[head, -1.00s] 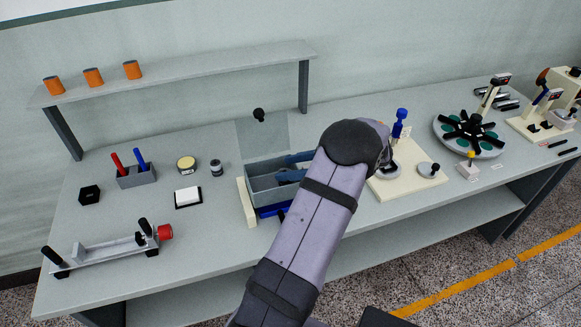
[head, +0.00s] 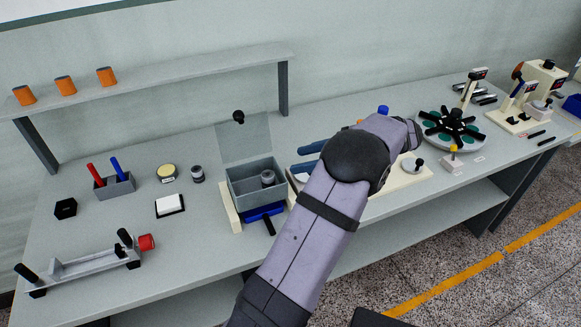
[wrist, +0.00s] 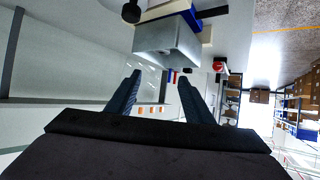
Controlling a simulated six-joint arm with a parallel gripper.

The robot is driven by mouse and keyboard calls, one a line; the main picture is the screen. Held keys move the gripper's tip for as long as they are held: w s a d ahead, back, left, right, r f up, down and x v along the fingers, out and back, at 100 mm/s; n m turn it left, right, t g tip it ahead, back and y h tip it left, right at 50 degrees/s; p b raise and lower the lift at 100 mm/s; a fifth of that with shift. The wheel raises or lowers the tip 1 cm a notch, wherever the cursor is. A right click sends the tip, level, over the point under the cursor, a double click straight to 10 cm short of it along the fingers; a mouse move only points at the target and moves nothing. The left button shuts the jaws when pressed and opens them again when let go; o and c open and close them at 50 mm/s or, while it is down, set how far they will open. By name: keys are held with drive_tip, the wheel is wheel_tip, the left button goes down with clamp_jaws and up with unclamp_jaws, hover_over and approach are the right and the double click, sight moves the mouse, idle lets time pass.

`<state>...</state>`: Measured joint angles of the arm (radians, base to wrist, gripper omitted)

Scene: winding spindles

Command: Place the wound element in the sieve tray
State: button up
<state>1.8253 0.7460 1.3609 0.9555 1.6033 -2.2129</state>
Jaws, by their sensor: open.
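A grey open-topped box (head: 243,194) stands left of my gripper, its clear lid (head: 243,140) raised behind it. Inside it, toward the right, a small grey cylinder (head: 267,178) stands, seemingly the wound element. I cannot make out a sieve tray inside the box.
A black-handled blue part (head: 266,217) sits at the box's front. My arm hides part of a cream base plate (head: 408,172) on the right. A green-padded turntable (head: 450,128) stands beyond. A white pad (head: 169,205) and a pen holder (head: 115,187) stand left; a shelf (head: 150,74) runs behind.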

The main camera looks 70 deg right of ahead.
drive_tip(key=shift+v, duration=0.9)
